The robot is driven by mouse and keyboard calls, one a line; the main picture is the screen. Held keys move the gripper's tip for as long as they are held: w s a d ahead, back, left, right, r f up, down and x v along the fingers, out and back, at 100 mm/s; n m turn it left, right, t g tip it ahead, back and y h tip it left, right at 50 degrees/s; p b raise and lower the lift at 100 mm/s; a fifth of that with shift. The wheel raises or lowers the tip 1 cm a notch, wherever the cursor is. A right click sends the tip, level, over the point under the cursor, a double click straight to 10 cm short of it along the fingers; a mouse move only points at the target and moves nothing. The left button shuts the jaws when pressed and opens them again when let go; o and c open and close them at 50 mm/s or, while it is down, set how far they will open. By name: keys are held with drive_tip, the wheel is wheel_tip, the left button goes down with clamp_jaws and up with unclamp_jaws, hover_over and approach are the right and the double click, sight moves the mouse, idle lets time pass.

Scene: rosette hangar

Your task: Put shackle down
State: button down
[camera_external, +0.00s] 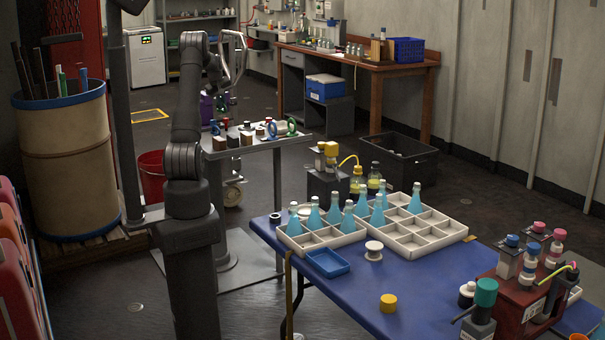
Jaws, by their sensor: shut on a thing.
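My arm reaches up and bends over the small grey side table (255,148). My gripper (223,94) hangs above the table's left end, small and partly hidden by my own arm. It is shut on a small shackle (222,103) that looks green; its outline is hard to make out. The held shackle appears to be above the tabletop. On the table stand a green shackle (291,126) and a blue shackle (271,128) near the right end. Another blue ring-shaped piece (214,127) shows at the left end.
Several small dark and brown blocks (246,138) crowd the side table. A blue table (345,300) with white trays (405,243) of blue bottles stands at right. A barrel (66,160) and a red bucket (152,175) are at left. Floor behind is mostly open.

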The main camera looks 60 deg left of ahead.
wheel_tip(320, 180, up, 2)
drive_tip(key=shift+r, duration=0.1)
drive_tip(key=w+d+m+t+h, duration=0.15)
drive_tip(key=w+d+m, duration=0.35)
drive_tip(key=w+d, duration=2.05)
drive_tip(key=w+d+m+h, duration=0.1)
drive_tip(key=w+d+m, duration=0.2)
drive_tip(key=d, duration=1.5)
drive_tip(key=w+d+m+h, duration=0.2)
drive_tip(key=w+d+m, duration=0.1)
drive_tip(key=d, duration=1.5)
drive_tip(key=s+d+m+g+h, duration=0.1)
drive_tip(key=s+d+m, duration=0.3)
drive_tip(key=d, duration=1.3)
drive_tip(key=s+d+m+h, duration=0.15)
drive_tip(key=s+d, duration=0.45)
drive_tip(key=d, duration=1.2)
drive_tip(key=s+d+m+g, duration=0.2)
drive_tip(key=s+d+m, duration=0.4)
drive_tip(key=s+d, duration=1.85)
hover_over(416, 284)
drive_tip(key=shift+h, duration=0.4)
wheel_tip(416, 284, down, 23)
drive_tip(key=shift+w+a+f, duration=0.1)
drive_tip(key=shift+f, duration=1.9)
